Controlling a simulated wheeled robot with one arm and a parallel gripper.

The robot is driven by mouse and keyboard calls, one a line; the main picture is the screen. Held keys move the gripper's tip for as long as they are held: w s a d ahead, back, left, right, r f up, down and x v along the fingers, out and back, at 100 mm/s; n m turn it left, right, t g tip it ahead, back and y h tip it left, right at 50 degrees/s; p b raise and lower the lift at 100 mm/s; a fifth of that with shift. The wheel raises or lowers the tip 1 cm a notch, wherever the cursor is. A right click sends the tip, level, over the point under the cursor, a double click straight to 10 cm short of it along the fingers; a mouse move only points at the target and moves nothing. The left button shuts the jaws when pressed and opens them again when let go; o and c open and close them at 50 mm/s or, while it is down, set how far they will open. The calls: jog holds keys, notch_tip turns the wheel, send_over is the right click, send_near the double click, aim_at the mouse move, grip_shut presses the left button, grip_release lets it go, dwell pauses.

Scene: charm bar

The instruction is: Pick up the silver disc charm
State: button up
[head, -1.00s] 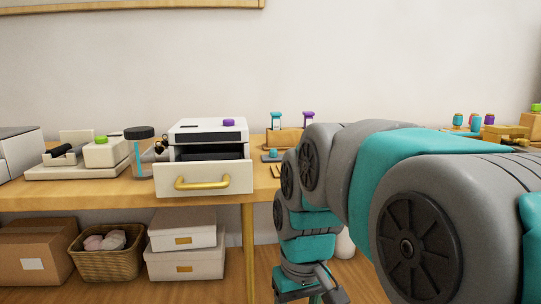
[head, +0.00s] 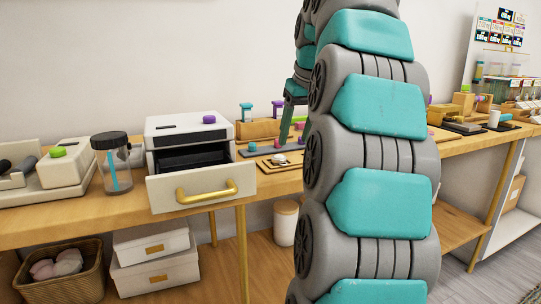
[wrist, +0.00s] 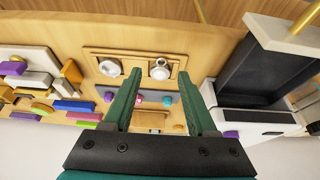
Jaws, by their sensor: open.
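A wooden tray (wrist: 136,58) with two recesses lies on the table, with a silver round piece in each. The right piece (wrist: 160,70) has a small loop and sits between my fingertips in the wrist view; the left piece (wrist: 110,67) is a pale disc beside my left fingertip. I cannot tell for sure which is the silver disc charm. In the head view the tray (head: 268,162) shows one silver piece (head: 279,159), and my arm hides its right part. My gripper (wrist: 160,74) is open and empty, pointing down above the tray; its height is unclear.
A white box with an open drawer (head: 200,184) stands left of the tray. A grey strip (head: 255,151) with small coloured knobs lies behind the tray. A dark-lidded jar (head: 112,165) stands farther left. Coloured blocks (wrist: 42,80) crowd the wrist view's left.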

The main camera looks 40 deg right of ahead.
aim_at(284, 164)
jog(key=shift+b+x, duration=0.7)
jog(key=shift+x, duration=0.55)
jog(key=shift+w+f, duration=0.55)
jog(key=shift+f, duration=0.15)
jog(key=shift+x, duration=1.65)
jog(key=shift+w, duration=0.15)
grip_shut()
